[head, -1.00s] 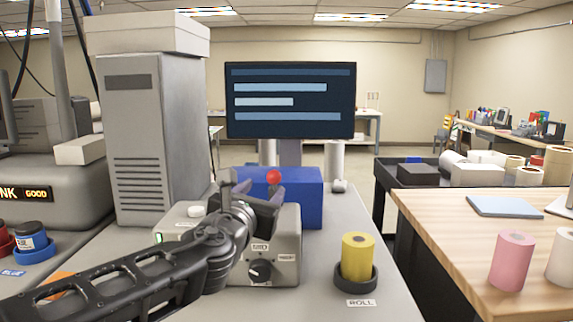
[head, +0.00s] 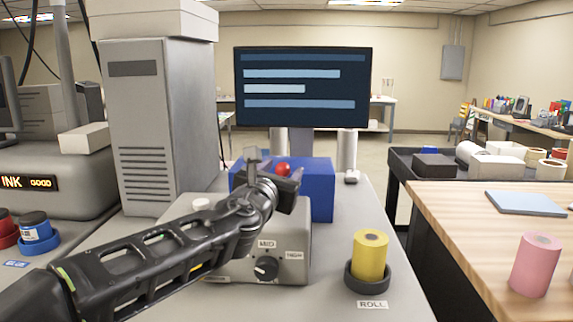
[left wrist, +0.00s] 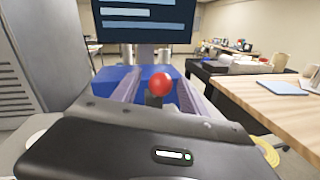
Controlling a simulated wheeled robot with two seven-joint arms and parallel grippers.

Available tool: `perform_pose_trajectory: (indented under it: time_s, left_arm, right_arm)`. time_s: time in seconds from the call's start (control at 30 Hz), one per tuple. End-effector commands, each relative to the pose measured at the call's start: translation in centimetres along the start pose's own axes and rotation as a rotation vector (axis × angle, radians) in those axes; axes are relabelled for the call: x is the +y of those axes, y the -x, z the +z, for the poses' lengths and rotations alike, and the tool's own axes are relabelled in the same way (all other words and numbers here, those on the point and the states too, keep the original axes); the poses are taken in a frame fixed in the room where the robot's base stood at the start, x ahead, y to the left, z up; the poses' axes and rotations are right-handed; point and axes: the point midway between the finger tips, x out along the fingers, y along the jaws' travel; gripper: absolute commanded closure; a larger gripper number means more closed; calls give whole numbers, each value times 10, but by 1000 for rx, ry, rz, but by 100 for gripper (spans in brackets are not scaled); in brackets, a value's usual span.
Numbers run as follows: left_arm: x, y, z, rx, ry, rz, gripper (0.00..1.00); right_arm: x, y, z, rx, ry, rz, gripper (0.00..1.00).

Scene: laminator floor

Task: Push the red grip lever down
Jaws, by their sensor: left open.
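The red ball of the grip lever (head: 283,169) shows just beyond my left gripper in the head view, in front of the blue box. In the left wrist view the red ball (left wrist: 161,83) sits on a dark stem, between the two open fingers. My left gripper (head: 277,172) is open above the grey control box (head: 290,240). It hides the lever's lower part in the head view, and I cannot tell whether the fingers touch it. My right gripper is not in view.
The blue box (head: 318,190) stands behind the lever. A yellow roll (head: 370,255) sits in a dark holder to the right. A tall grey cabinet (head: 150,150) stands at the left, and a monitor (head: 303,88) at the back. A wooden table (head: 470,225) is at the right.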

Motion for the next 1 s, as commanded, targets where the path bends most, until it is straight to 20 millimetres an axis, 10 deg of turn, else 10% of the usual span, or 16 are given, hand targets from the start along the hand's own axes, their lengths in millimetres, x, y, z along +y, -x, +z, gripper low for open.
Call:
perform_pose_trajectory:
  time_s: [0.57, 1.0]
  left_arm:
    - [0, -36, 0, 0, 0, -1, 48]
    - [0, -36, 0, 0, 0, -1, 84]
  right_arm:
    - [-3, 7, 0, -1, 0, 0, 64]
    - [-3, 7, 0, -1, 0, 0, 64]
